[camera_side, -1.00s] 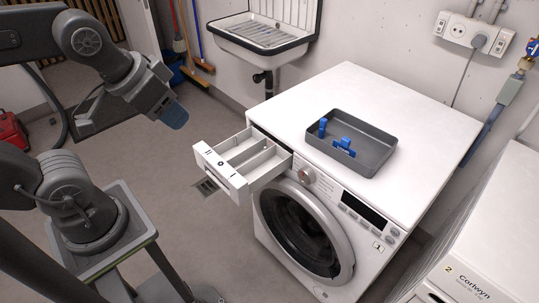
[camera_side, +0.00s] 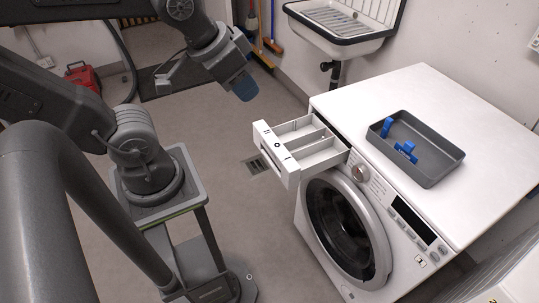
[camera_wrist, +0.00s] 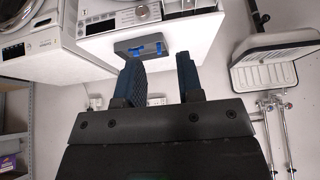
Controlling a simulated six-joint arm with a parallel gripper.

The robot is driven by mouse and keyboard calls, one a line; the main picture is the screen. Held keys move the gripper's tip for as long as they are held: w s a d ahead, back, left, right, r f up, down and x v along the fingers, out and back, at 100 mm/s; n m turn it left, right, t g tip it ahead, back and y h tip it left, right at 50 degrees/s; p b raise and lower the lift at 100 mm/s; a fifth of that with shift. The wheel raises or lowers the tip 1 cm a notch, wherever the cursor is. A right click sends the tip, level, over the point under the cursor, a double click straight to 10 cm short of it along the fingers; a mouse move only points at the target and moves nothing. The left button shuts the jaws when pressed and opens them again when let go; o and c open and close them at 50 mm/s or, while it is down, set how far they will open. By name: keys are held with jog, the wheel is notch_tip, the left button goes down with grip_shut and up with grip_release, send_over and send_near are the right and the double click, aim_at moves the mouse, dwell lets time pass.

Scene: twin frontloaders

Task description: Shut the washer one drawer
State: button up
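Washer one (camera_side: 440,215) is a white front-loader with a dark round door; it also shows upside down in the wrist view (camera_wrist: 193,42). Its white detergent drawer (camera_side: 278,157) at the top left of the front is pulled well out, its compartments visible and empty-looking. My gripper (camera_side: 244,88) is left of and above the drawer in the side view, apart from it, with blue fingertips pointing down. In the wrist view, the two fingers of my gripper (camera_wrist: 162,75) stand apart with nothing between them.
A grey tray (camera_side: 440,176) with blue pieces lies on the washer top. A second white machine (camera_wrist: 30,45) stands beside it. A wall sink (camera_side: 335,38) is behind, with brooms (camera_side: 262,55) nearby. The floor around the drawer is clear.

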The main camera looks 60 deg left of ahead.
jog(key=w+a+f+m+y, duration=0.1)
jog(key=w+a+f, duration=0.1)
jog(key=a, duration=0.2)
jog(key=w+a+f+m+y, duration=0.1)
jog(key=w+a+f+y, duration=0.1)
jog(key=a, duration=0.2)
jog(key=w+a+f+m+y, duration=0.1)
jog(key=w+a+f, duration=0.1)
jog(key=a, duration=0.2)
jog(key=shift+w+f+t+y, duration=0.2)
jog(key=shift+w+t+y, duration=0.1)
jog(key=shift+w+t, duration=0.1)
jog(key=c, duration=0.6)
jog(key=w+a+f+m, duration=0.1)
jog(key=a+f+m, duration=0.3)
jog(key=a+f, duration=0.1)
jog(key=shift+w+f+m+t, duration=0.15)
jog(key=shift+f+m+t, duration=0.15)
jog(key=shift+m, duration=0.1)
jog(key=s+d+f+m+g+h, duration=0.1)
jog(key=s+d+f+m+h, duration=0.2)
jog(key=s+f+m+h, duration=0.75)
jog(key=n+y, duration=0.1)
jog(key=n, duration=0.1)
send_near(273, 164)
jog(key=shift+m, duration=0.25)
jog(key=shift+x, duration=2)
